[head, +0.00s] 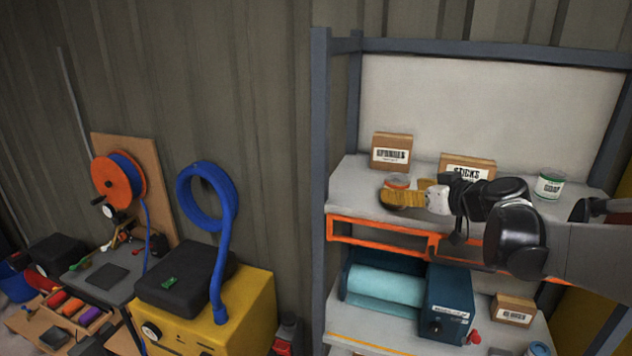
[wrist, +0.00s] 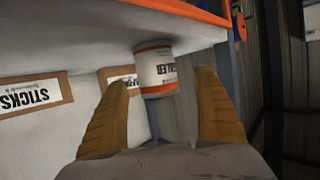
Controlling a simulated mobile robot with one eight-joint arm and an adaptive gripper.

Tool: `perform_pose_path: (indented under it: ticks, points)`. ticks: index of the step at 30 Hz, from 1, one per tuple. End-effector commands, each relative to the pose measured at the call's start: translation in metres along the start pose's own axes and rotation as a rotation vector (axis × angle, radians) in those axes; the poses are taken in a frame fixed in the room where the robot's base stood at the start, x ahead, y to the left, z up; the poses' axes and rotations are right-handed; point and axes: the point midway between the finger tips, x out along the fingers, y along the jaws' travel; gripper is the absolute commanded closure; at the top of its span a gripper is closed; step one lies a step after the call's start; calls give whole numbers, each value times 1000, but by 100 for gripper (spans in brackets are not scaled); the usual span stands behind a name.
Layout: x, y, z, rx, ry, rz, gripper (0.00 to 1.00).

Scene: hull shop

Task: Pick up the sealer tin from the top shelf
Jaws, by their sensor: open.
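The sealer tin (head: 398,180) stands on the top shelf (head: 362,190), left of centre, a white tin with orange bands. In the head view its lower part is hidden behind my yellow fingers. My gripper (head: 396,199) reaches in from the right, at the front of the tin. In the wrist view, the tin (wrist: 156,70) shows upside down with part of its label, ahead of my gripper (wrist: 162,76) and between the lines of its two spread fingers. The gripper is open and holds nothing. I cannot tell whether a finger touches the tin.
A small carton (head: 391,151) stands behind the tin, and a STICKS carton (head: 468,164) stands to the right. An orange rail (head: 382,236) runs below the shelf front. A shelf post (head: 320,150) rises at left.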

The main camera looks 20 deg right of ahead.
Motion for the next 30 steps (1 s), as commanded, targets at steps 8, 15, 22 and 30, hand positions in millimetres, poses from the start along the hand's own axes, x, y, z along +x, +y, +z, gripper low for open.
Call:
perform_pose_path:
  ticks: [8,15,22,30]
  points:
    - [34,3,1,0,0,-2,20]
    - [35,3,2,0,0,-1,20]
    - [35,3,2,0,0,-1,88]
    - [35,3,1,0,0,-1,88]
